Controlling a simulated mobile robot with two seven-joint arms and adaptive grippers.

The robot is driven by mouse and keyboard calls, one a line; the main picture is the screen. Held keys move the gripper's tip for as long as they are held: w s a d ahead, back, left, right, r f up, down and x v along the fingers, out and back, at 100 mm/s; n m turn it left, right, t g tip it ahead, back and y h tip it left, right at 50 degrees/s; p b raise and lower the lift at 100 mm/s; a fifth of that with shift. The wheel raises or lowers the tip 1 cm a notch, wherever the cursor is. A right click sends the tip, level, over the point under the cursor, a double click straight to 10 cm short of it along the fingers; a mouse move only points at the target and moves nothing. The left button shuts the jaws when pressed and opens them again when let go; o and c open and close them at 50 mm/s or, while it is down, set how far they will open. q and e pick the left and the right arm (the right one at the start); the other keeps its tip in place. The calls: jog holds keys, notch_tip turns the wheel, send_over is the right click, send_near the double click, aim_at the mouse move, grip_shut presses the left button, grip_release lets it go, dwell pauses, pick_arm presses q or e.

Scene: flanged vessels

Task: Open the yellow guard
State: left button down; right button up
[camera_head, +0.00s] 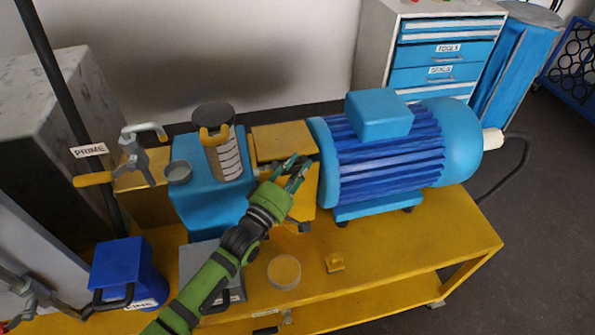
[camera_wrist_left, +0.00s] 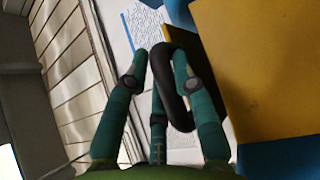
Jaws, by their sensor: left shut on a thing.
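The yellow guard (camera_head: 283,140) sits between the blue pump (camera_head: 208,195) and the blue ribbed motor (camera_head: 390,150). In the left wrist view its yellow panel (camera_wrist_left: 260,60) fills the right side. My left gripper (camera_head: 292,172) is at the guard's near side, its green fingers beside the yellow. In the left wrist view the fingers (camera_wrist_left: 160,80) are closed around a black loop handle (camera_wrist_left: 177,105) next to the yellow panel. The arm covers part of the guard's lower area. My right gripper is not in view.
The machine stands on a yellow bench (camera_head: 440,240). A round disc (camera_head: 284,272) and a small yellow block (camera_head: 334,262) lie in front. A blue container (camera_head: 122,268) is at the left. A drawer cabinet (camera_head: 440,55) stands behind. The bench's right front is clear.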

pick_arm(q)
jog(key=shift+w+a+r+p, duration=0.25)
jog(key=shift+w+r+p, duration=0.4)
jog(key=shift+r, duration=0.75)
jog(key=shift+w+a+r+p, duration=0.3)
jog(key=shift+w+r, duration=0.5)
jog(key=shift+r, duration=0.55)
jog(key=shift+w+a+r+p, duration=0.2)
jog(key=shift+w+r+p, duration=0.45)
jog(key=shift+r, duration=0.75)
jog(key=shift+w, duration=0.1)
jog(key=c, duration=1)
grip_release()
jog(key=shift+f, duration=0.1)
